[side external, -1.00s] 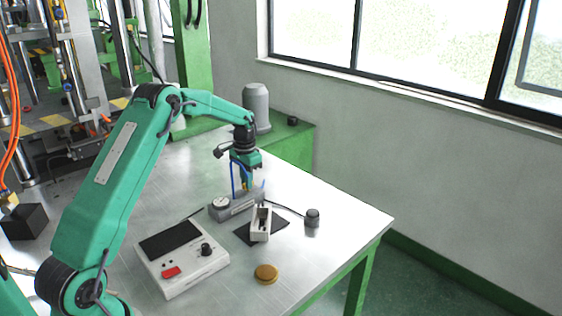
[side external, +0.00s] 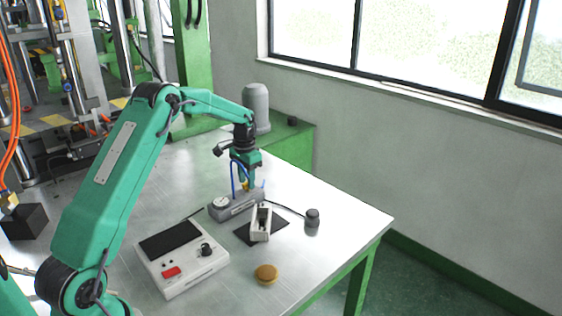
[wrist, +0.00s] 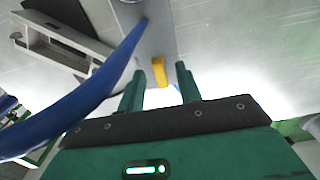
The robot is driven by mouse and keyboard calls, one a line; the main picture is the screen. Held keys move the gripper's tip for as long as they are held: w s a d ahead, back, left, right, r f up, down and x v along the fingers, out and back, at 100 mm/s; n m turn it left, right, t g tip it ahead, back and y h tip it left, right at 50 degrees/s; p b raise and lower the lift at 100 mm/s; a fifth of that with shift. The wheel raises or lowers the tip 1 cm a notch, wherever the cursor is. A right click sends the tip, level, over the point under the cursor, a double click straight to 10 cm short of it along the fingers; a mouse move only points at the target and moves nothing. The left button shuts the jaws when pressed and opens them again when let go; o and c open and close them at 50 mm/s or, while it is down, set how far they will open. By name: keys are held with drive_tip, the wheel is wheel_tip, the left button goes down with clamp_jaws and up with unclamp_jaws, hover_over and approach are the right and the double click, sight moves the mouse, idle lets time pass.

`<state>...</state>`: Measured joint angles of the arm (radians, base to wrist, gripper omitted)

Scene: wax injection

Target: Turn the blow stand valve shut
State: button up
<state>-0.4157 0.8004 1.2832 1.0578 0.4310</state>
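The blow stand (side external: 232,208) is a low grey block with a round white gauge on its left end. Its yellow valve handle (wrist: 158,71) shows in the wrist view just beyond the fingertips and near the gap between them. My gripper (wrist: 160,78) is open, with its two green fingers apart on either side of the line to the handle. In the side view my gripper (side external: 248,182) points down over the right end of the stand, and its fingers partly hide the handle. Contact with the handle cannot be told.
A blue hose (wrist: 75,115) curves up past the fingers from the stand. A pale slotted block (side external: 261,224) sits on a dark pad in front. A control box (side external: 182,262), a brown round disc (side external: 266,273) and a dark knob-like cylinder (side external: 312,217) stand nearby. The right table edge is clear.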

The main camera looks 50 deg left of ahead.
drive_tip(key=shift+r, duration=3.75)
drive_tip(key=s+d+r+t, duration=0.3)
drive_tip(key=s+d+r, duration=0.9)
drive_tip(key=d+r, duration=0.25)
drive_tip(key=s+d+f+t, duration=0.1)
drive_tip(key=s+d, duration=0.3)
drive_tip(key=s, duration=0.5)
drive_tip(key=s+d+f+t, duration=0.1)
drive_tip(key=s+d, duration=0.3)
drive_tip(key=s, duration=0.5)
drive_tip(key=shift+d+f+t, duration=0.3)
drive_tip(key=shift+d+f, duration=0.05)
drive_tip(key=shift+f, duration=0.35)
